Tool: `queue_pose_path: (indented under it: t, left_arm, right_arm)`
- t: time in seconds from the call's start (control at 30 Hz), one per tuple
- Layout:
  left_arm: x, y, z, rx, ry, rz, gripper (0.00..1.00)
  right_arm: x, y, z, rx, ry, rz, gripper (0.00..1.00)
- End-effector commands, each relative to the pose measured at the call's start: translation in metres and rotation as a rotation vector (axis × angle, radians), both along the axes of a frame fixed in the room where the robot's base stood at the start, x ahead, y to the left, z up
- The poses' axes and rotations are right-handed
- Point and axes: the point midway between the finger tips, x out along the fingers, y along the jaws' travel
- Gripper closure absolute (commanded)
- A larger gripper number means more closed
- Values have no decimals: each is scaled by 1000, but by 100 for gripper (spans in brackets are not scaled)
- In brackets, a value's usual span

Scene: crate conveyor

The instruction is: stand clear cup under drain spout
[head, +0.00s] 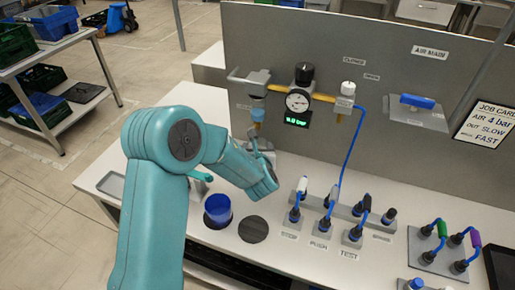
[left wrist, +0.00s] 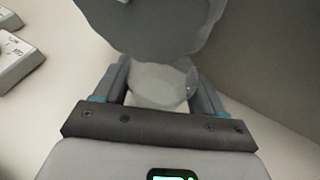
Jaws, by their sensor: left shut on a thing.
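My left gripper (left wrist: 160,88) is shut on the clear cup (left wrist: 158,84), a pale see-through vessel between its two fingers in the left wrist view. A large grey rounded body fills the top of that view, just beyond the cup; I cannot tell whether they touch. In the head view the left gripper (head: 262,147) is at the panel, below the regulator's filter unit and drain spout (head: 257,114). My teal wrist covers most of the cup there, so its exact place under the spout is hidden. My right gripper is not in view.
A blue cup (head: 217,208) and a dark round disc (head: 253,229) are on the bench near my arm. A gauge (head: 298,100), a valve (head: 345,97) and a blue hose are on the panel. Plugged fittings (head: 322,222) stand to the right.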

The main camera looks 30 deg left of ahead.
Motion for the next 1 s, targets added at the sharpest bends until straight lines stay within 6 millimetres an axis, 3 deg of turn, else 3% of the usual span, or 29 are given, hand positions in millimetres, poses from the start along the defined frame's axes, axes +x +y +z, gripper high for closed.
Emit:
queue_pose_path:
  t: [0.23, 0.27, 0.3, 0.33, 0.7, 1.0]
  left_arm:
    - [0, -1, -5, -1, 1, -1, 64]
    - [0, -1, -4, -1, 1, -1, 20]
    - [0, -1, -3, -1, 1, -1, 7]
    - [0, -1, -3, -1, 1, -1, 4]
    - [0, -1, 4, -1, 1, 0, 4]
    - [-49, -38, 25, 0, -1, -5, 4]
  right_arm:
    - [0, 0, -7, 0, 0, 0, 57]
    - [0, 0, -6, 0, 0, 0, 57]
    - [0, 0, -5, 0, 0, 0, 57]
    - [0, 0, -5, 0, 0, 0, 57]
    - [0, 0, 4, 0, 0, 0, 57]
    - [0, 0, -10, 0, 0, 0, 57]
